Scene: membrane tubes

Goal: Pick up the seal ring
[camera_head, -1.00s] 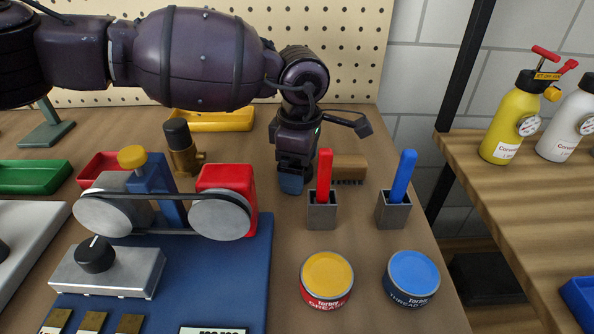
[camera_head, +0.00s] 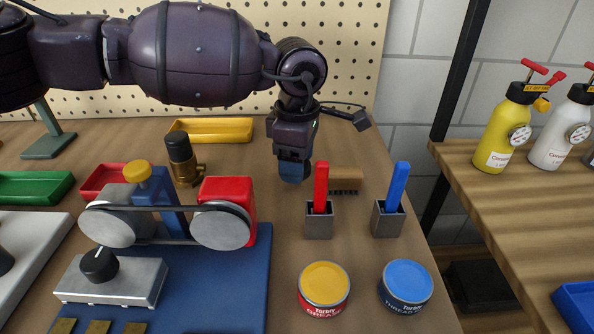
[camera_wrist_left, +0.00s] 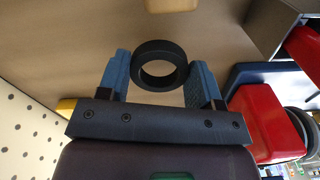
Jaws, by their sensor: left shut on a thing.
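The seal ring (camera_wrist_left: 160,66) is a thick black ring. It shows in the left wrist view between the two blue fingertips of my left gripper (camera_wrist_left: 160,80), which is shut on it. The ring is hidden there behind the fingers and wrist. My right gripper is in neither view.
A red brush handle (camera_head: 320,187) and a blue one (camera_head: 398,187) stand in grey holders. Yellow (camera_head: 325,285) and blue (camera_head: 408,283) tins stand in front. A red-and-grey belt machine (camera_head: 222,225) stands left.

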